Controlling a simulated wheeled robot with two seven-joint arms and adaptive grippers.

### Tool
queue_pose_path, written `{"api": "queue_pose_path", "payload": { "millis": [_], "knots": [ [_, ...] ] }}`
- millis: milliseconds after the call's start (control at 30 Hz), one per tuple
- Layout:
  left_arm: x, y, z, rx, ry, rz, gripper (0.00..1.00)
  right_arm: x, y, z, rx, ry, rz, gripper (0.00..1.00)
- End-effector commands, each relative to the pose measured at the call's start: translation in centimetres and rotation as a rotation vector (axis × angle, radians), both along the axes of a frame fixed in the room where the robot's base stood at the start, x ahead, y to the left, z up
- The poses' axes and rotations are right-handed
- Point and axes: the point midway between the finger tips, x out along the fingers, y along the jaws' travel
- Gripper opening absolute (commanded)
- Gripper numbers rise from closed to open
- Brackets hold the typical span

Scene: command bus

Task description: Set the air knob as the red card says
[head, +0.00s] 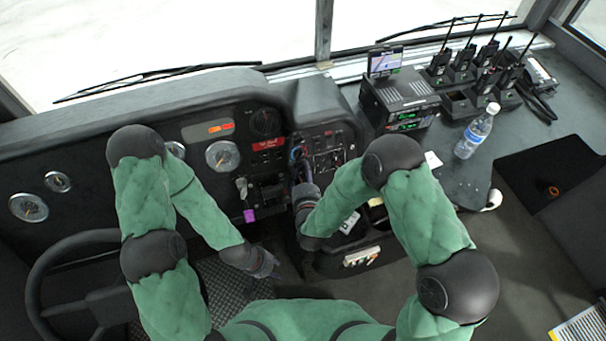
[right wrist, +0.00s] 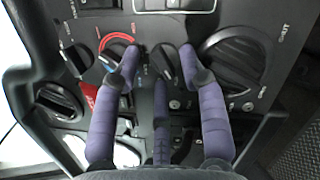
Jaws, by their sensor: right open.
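In the right wrist view, a black panel carries several dark knobs. A middle knob (right wrist: 164,62) lies between the fingertips of my right gripper (right wrist: 160,60), which is open with its fingers spread; contact is not clear. A knob with a red and blue arc (right wrist: 117,50) is partly behind the left finger. A large knob (right wrist: 234,62) is right of the right finger. I cannot tell which one is the air knob. A red patch (right wrist: 88,96), perhaps the red card, shows left of the fingers, unreadable. My left gripper (head: 268,264) hangs low, away from the panel.
The steering wheel (head: 75,275) is at the left. A water bottle (head: 475,133), black radio units (head: 400,97) and several handheld radios (head: 488,55) stand on the right counter. A bin console (head: 355,235) lies below the panel. Small red labels show on the dash (head: 268,144).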

Motion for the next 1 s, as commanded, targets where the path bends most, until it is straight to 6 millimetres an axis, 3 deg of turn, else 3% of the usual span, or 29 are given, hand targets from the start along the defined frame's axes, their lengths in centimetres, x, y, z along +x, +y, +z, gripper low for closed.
{"api": "queue_pose_path", "payload": {
  "millis": [167,333,733,1000],
  "knots": [
    [0.0,0.0,0.0,0.000,0.000,0.000,0.40,0.0,0.0,0.0,0.000,0.000,0.000,0.42],
    [0.0,0.0,0.0,0.000,0.000,0.000,0.40,0.0,0.0,0.0,0.000,0.000,0.000,0.00],
    [0.0,0.0,0.2,0.000,0.000,0.000,0.40,0.0,0.0,0.1,0.028,0.009,-0.012,0.00],
    [0.0,0.0,1.1,0.000,0.000,0.000,0.40,0.1,0.0,0.3,0.165,0.054,-0.065,0.00]
  ]
}}
